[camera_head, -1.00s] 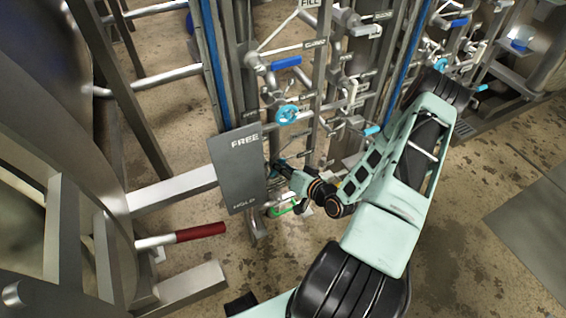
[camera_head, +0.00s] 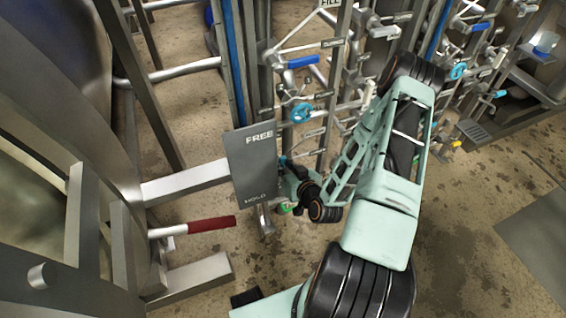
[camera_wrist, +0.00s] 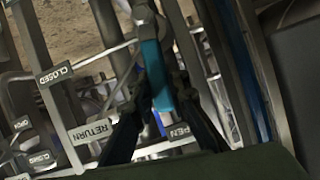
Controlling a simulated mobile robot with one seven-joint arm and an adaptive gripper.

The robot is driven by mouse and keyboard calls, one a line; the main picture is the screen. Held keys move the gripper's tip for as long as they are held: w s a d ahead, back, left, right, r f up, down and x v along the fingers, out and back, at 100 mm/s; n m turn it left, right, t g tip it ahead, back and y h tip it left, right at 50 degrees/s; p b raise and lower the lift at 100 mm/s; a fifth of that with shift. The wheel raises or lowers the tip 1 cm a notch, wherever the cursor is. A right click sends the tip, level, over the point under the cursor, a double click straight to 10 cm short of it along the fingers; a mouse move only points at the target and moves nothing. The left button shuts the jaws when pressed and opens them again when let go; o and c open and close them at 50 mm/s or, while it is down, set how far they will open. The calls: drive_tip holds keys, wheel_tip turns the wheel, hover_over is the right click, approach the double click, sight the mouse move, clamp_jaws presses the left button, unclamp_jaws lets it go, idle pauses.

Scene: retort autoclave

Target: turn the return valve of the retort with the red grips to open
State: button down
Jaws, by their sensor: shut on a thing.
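The return valve's teal lever (camera_wrist: 155,75) runs from a grey hub at the top down between my fingers in the wrist view. My gripper (camera_wrist: 161,98) is shut on this lever. The lever's lower end lies close to the partly covered OPEN label (camera_wrist: 181,133), with the RETURN label (camera_wrist: 93,131) to its left. The CLOSED label (camera_wrist: 55,74) is farther left. In the head view my gripper (camera_head: 288,170) is low at the pipework, partly hidden behind the FREE/HOLD plate. The retort's red grip (camera_head: 211,225) is at left on a horizontal lever.
The grey FREE/HOLD plate (camera_head: 250,165) stands right beside my gripper. A blue handwheel (camera_head: 301,112) and a blue lever (camera_head: 303,62) are above it. Vertical posts and pipes crowd the back.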

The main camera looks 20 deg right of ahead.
drive_tip(key=c, duration=1.8)
unclamp_jaws()
drive_tip(key=shift+c, duration=0.2)
drive_tip(key=v, duration=0.7)
drive_tip(key=shift+s+r, duration=0.15)
drive_tip(key=shift+s, duration=0.05)
